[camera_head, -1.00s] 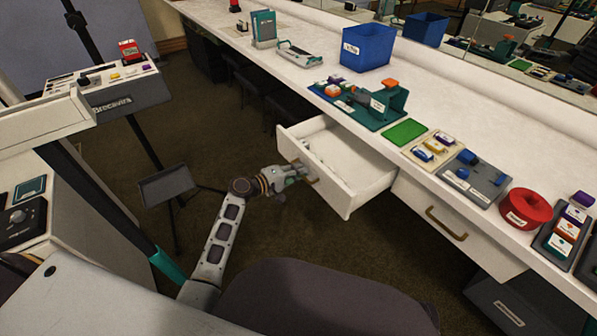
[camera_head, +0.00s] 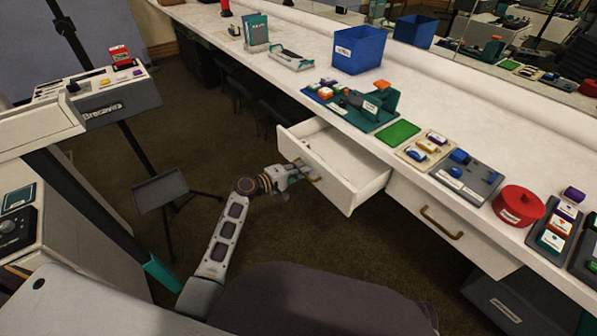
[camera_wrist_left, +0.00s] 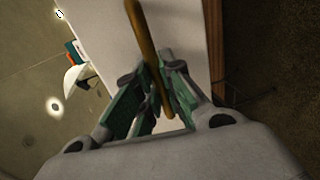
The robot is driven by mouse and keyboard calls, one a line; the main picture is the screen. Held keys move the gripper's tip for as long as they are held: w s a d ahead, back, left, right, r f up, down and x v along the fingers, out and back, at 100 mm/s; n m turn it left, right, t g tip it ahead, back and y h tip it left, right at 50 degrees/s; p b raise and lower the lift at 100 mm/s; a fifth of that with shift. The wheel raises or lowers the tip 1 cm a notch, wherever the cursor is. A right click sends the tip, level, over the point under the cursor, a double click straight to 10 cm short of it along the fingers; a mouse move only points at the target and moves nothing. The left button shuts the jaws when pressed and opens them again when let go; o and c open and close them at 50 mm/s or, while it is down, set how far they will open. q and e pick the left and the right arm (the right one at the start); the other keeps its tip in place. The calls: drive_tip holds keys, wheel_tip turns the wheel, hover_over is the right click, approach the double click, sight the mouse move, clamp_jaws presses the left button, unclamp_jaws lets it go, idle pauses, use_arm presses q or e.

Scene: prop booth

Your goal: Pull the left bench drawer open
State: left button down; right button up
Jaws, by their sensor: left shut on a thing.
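The left bench drawer (camera_head: 352,201) stands pulled out from under the white bench, its inside showing pale and empty where visible. My left gripper (camera_head: 303,172) is at the drawer's front, shut on its brass handle (camera_head: 314,178). In the left wrist view the handle (camera_wrist_left: 147,50) runs between the green fingers of my left gripper (camera_wrist_left: 165,90), with the drawer front (camera_wrist_left: 187,40) behind. The right bench drawer (camera_head: 430,220) is closed, with its own brass handle (camera_head: 442,224). My right gripper is not in view.
A dark chair back (camera_head: 310,300) stands low in front of the drawers. A grey stand (camera_head: 160,190) is left of my arm. On the bench (camera_head: 440,105) are a blue bin (camera_head: 358,50), a green mat (camera_head: 397,133) and a red round container (camera_head: 519,205). Floor between is clear.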

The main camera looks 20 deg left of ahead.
use_arm(q)
drive_tip(key=c, duration=1.8)
unclamp_jaws()
drive_tip(key=shift+s, duration=0.1)
drive_tip(key=shift+v, duration=5.9)
drive_tip(key=shift+f, duration=0.1)
